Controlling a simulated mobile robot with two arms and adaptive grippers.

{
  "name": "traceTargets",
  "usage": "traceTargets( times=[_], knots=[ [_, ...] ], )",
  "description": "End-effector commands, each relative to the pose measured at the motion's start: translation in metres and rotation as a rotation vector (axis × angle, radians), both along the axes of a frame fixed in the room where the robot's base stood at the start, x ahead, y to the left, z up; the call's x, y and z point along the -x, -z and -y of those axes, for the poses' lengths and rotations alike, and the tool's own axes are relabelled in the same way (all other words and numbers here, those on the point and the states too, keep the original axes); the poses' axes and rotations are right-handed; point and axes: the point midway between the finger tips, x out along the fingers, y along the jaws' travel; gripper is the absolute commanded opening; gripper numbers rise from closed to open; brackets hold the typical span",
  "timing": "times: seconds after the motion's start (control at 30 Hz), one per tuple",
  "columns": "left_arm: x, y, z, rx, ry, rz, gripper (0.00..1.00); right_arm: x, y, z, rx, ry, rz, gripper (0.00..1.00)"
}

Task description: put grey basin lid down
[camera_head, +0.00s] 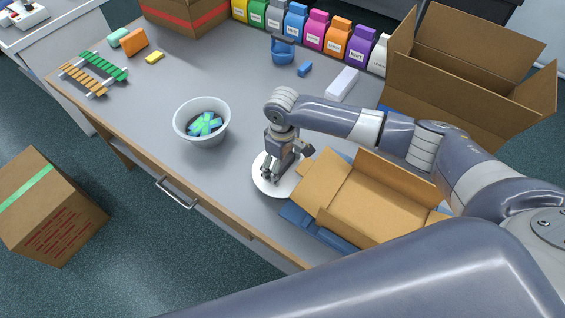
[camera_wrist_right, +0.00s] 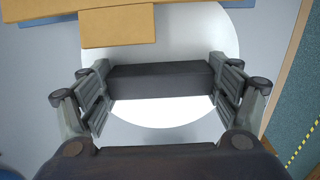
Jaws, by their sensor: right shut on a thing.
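The basin lid is a pale, nearly white disc (camera_head: 262,184) beside the open cardboard box, low over the grey table; I cannot tell whether it touches the table. My right gripper (camera_head: 273,172) is above it, shut on the lid's dark bar handle. In the right wrist view the handle (camera_wrist_right: 160,80) spans between both fingers, with the lid (camera_wrist_right: 222,45) behind it. The light grey basin (camera_head: 180,122) stands uncovered to the left, with several blue and green packets (camera_head: 205,124) inside. My left gripper is not in view.
The open cardboard box (camera_head: 375,205) sits on a blue base (camera_head: 300,218) right of the lid. A larger open box (camera_head: 470,60) is at the back right. Coloured pouches (camera_head: 315,30) line the back. The table is clear between basin and front edge (camera_head: 200,200).

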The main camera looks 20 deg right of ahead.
Motion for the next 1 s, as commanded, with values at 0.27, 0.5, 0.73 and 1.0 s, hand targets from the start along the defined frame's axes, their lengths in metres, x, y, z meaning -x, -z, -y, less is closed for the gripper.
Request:
traceTargets(
  times=[0.27,0.5,0.73,1.0],
  knots=[
    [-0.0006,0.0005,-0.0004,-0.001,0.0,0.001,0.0,0.0006,0.009,-0.0006,0.0,0.001,-0.001,0.59],
    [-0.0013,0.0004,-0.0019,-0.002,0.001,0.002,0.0,0.0004,0.011,-0.0002,0.001,0.0,-0.001,0.99],
    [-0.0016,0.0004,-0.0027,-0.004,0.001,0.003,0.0,0.0003,0.0109,-0.0001,0.001,0.0,-0.001,1.0],
    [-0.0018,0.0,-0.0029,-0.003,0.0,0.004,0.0,-0.0003,0.0068,0.0,0.0,0.0,0.001,1.0]
  ],
)
